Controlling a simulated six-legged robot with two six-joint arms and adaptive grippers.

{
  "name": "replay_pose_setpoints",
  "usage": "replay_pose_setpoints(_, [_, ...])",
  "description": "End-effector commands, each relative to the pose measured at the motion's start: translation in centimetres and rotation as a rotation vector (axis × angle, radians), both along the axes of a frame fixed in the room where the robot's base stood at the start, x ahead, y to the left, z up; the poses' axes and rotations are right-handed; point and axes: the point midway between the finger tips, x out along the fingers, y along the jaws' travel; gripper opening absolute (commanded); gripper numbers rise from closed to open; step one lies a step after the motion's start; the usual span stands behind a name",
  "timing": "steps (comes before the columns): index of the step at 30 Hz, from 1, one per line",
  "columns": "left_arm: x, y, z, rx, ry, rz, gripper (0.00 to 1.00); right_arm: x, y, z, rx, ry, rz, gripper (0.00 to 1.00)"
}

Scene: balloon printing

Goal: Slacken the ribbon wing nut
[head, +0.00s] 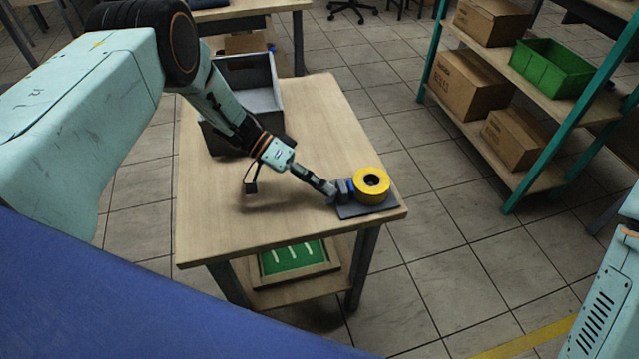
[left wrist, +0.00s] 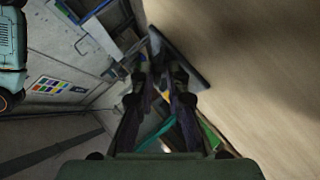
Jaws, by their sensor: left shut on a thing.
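A yellow ribbon roll (head: 372,181) stands on a dark base plate (head: 366,211) at the table's right front corner. A small blue part (head: 345,188), seemingly the wing nut, is at the roll's left side. My left gripper (head: 335,190) reaches in from the left and is shut on this part, its fingers largely covering it. In the left wrist view the fingers (left wrist: 160,88) are dark, and a little yellow shows between them; the held part itself is not clear there. My right gripper is out of view.
The wooden table (head: 290,225) is mostly clear at the front. A grey open bin (head: 262,100) stands at its back left. A green panel (head: 292,256) lies on the lower shelf. A rack with cardboard boxes (head: 470,83) and a green crate (head: 553,68) stands right.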

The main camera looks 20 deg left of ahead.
Motion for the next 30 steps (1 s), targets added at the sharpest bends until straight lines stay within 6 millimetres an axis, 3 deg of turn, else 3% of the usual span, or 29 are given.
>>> replay_pose_setpoints(15, [0.2,-0.26,0.19,-0.003,-0.004,0.001,0.0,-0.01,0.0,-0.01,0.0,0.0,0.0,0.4])
replay_pose_setpoints(16, [0.2,-0.26,0.19,-0.003,-0.004,0.001,0.15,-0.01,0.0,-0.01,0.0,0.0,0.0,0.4])
replay_pose_setpoints(24, [0.11,-0.11,0.1,-0.002,-0.002,0.0,0.37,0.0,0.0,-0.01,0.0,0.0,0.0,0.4])
replay_pose_setpoints(30, [0.06,-0.05,0.06,-0.001,-0.002,0.001,0.37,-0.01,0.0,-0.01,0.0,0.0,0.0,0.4])
